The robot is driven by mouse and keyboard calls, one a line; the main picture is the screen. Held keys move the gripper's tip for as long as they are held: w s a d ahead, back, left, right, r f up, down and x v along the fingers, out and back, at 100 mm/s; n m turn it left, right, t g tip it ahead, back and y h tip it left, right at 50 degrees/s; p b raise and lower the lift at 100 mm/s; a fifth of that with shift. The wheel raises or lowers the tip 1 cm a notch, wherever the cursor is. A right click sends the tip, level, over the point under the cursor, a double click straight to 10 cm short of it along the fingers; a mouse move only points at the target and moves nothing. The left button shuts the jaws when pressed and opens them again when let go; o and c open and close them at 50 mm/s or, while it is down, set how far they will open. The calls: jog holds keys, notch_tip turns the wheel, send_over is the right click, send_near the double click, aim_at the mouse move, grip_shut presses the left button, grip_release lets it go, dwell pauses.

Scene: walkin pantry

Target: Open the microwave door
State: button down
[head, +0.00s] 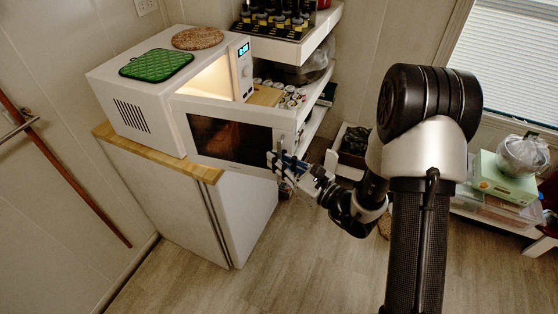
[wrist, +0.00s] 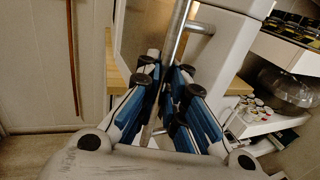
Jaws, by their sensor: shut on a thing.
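The white microwave (head: 130,110) stands on a wooden-topped white cabinet at the left in the head view. Its door (head: 228,140), with a dark window, is swung partly open, and the lit interior shows above the door's top edge. My gripper (head: 281,164) is at the door's free right edge. In the wrist view, my blue-padded fingers (wrist: 163,88) are closed around the metal bar handle (wrist: 177,32).
A green pot holder (head: 156,65) and a round woven mat (head: 198,38) lie on the microwave. A shelf unit with bottles (head: 272,18) and small jars (head: 290,98) stands close behind the door. The floor (head: 310,265) before the cabinet is clear.

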jog(key=shift+d+f, duration=0.1)
jog(key=shift+d, duration=0.05)
jog(key=c, duration=1.9)
grip_release()
jog(key=shift+d, duration=0.15)
jog(key=shift+o, duration=1)
jog(key=shift+s, duration=0.1)
jog(key=v, duration=1.1)
jog(key=shift+s+d, duration=0.2)
jog(key=shift+s, duration=0.15)
